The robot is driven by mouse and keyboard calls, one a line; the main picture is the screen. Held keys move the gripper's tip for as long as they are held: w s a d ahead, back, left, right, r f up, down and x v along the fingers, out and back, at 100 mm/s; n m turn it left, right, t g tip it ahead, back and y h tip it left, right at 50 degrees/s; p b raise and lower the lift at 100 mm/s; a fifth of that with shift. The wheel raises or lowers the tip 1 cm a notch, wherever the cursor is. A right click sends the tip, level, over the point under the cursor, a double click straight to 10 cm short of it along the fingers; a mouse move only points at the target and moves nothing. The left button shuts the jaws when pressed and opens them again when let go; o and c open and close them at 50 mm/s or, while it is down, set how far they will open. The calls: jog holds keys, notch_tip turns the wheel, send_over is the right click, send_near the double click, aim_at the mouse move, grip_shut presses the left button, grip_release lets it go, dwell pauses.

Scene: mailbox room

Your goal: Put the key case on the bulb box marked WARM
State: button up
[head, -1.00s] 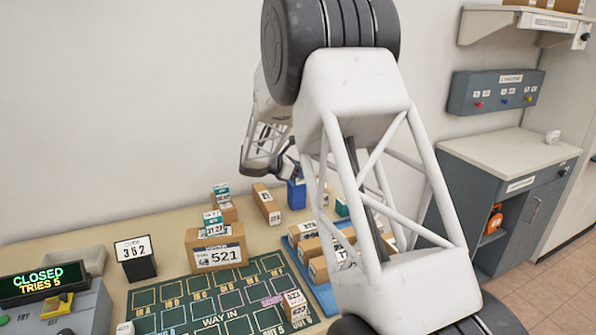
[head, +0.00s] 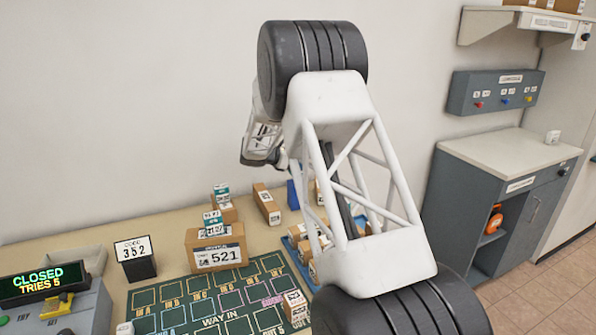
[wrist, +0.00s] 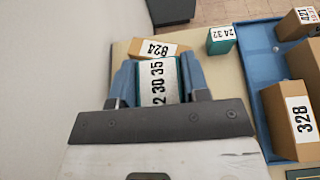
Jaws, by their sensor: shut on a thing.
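My gripper (wrist: 160,85) has its two blue fingers shut on a small teal case with a white label (wrist: 158,85) that reads "2 30 35" in part. I cannot tell from the label whether this is the key case. A brown box marked 824 (wrist: 150,47) lies just beyond the held case in the wrist view, partly hidden by it. In the head view my arm hides most of the gripper area. No WARM marking is readable in either view, so I cannot pick out that bulb box.
A teal box marked 24 32 (wrist: 221,41) stands beyond, right of the gripper. A blue tray (wrist: 262,62) holds brown boxes, one marked 328 (wrist: 290,115). The head view shows a brown 521 box (head: 217,249), a dark green mat (head: 190,297) and a code stand (head: 135,258).

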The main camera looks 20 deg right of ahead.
jog(key=shift+f, duration=1.7)
jog(key=shift+f, duration=0.15)
jog(key=o, duration=1)
jog(key=shift+c, duration=0.2)
jog(key=shift+a, duration=0.1)
jog(key=v, duration=1.2)
